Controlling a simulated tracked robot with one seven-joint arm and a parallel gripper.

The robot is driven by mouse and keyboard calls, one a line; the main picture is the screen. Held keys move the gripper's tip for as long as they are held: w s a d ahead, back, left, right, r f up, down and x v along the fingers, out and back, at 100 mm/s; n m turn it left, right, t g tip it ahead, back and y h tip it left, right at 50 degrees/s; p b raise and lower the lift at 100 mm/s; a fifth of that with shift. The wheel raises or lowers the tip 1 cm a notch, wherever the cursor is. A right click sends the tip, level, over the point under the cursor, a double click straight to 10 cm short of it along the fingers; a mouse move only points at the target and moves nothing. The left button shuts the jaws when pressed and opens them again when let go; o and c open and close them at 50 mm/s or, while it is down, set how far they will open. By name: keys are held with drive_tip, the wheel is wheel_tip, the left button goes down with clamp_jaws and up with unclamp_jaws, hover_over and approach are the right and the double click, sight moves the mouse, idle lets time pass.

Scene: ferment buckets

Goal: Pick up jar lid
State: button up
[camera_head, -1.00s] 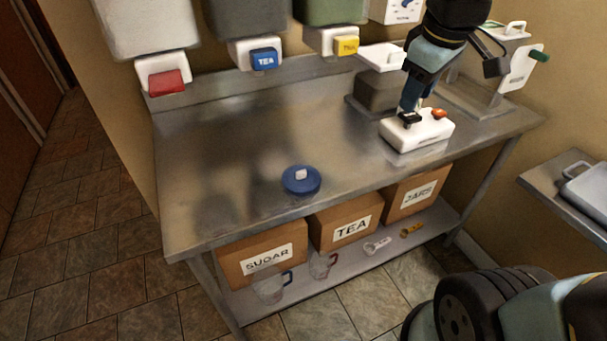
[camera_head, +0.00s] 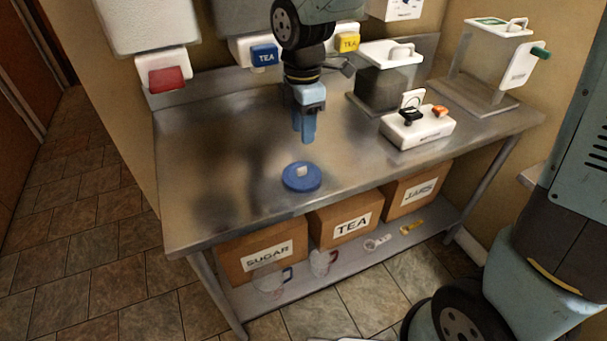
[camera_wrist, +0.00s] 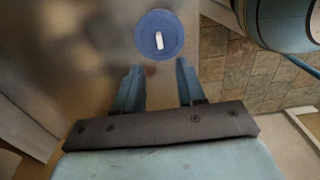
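The jar lid (camera_head: 301,178) is a round blue disc with a small white knob on top. It lies flat on the steel table near its front edge, and it also shows in the wrist view (camera_wrist: 160,36) beyond my fingertips. My gripper (camera_head: 307,138) points down above the table, behind the lid in the head view. In the wrist view my two blue fingers (camera_wrist: 159,70) are spread apart with nothing between them. The lid is apart from both fingers.
The steel table (camera_head: 230,140) is mostly clear around the lid. A white box with switches (camera_head: 418,128) stands to the right. Dispensers with a red tap (camera_head: 166,80) and a blue TEA tap (camera_head: 265,56) hang at the back. Labelled cardboard boxes (camera_head: 345,218) sit on the shelf below.

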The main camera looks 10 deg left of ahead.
sight(302, 168)
wheel_tip(302, 168, down, 11)
drive_tip(key=shift+a+f, duration=0.15)
idle(0.5)
drive_tip(key=shift+c, duration=0.2)
clamp_jaws()
